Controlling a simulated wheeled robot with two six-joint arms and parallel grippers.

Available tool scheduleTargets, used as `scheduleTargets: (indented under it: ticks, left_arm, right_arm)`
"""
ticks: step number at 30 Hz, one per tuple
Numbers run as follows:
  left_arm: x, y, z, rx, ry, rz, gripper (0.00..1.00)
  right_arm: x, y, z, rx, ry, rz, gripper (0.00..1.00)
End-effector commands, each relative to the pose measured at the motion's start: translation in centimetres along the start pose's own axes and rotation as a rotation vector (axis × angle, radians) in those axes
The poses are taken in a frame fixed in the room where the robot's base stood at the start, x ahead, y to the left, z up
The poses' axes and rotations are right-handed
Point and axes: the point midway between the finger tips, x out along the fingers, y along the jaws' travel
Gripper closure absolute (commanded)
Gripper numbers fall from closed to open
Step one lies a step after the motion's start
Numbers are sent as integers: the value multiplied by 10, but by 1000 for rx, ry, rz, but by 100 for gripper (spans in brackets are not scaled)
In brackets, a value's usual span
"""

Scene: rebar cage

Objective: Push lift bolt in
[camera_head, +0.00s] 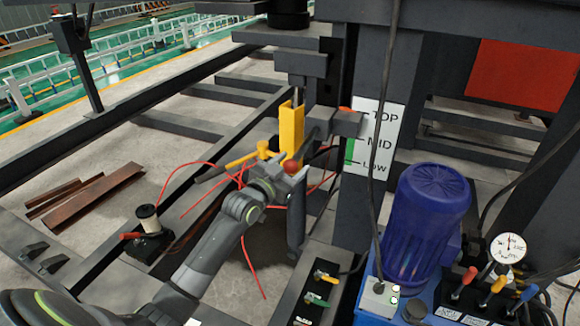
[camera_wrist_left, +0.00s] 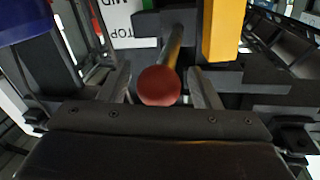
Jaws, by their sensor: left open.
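The lift bolt appears to be a metal rod with a red ball knob (camera_head: 291,166), running back toward a dark block on the steel post. In the left wrist view the red knob (camera_wrist_left: 159,85) is centred, with its shaft (camera_wrist_left: 172,48) behind it. My left gripper (camera_head: 286,174) is at the knob. In the left wrist view its fingers (camera_wrist_left: 161,92) are apart, one on each side of the knob, with gaps showing. The inner end of the bolt is hidden. My right gripper is not in view.
A yellow upright plate (camera_head: 291,124) stands close beside the bolt. A TOP/MID/LOW label (camera_head: 376,135) is on the post. A blue motor (camera_head: 428,220), a gauge (camera_head: 508,248) and coloured levers are at right. Red wires (camera_head: 190,165) hang near my arm.

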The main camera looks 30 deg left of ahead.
Motion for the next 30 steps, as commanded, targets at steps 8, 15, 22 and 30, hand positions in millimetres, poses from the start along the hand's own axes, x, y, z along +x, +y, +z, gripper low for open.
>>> scheduleTargets:
  ticks: [8,15,22,30]
  left_arm:
    - [-19,0,1,1,-1,0,43]
    - [-68,0,2,3,-4,1,43]
    - [-117,0,1,4,-3,2,43]
    - [-159,-1,1,2,-2,0,43]
  right_arm:
    - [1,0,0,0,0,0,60]
    - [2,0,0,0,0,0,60]
    - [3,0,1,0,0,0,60]
    - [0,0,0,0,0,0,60]
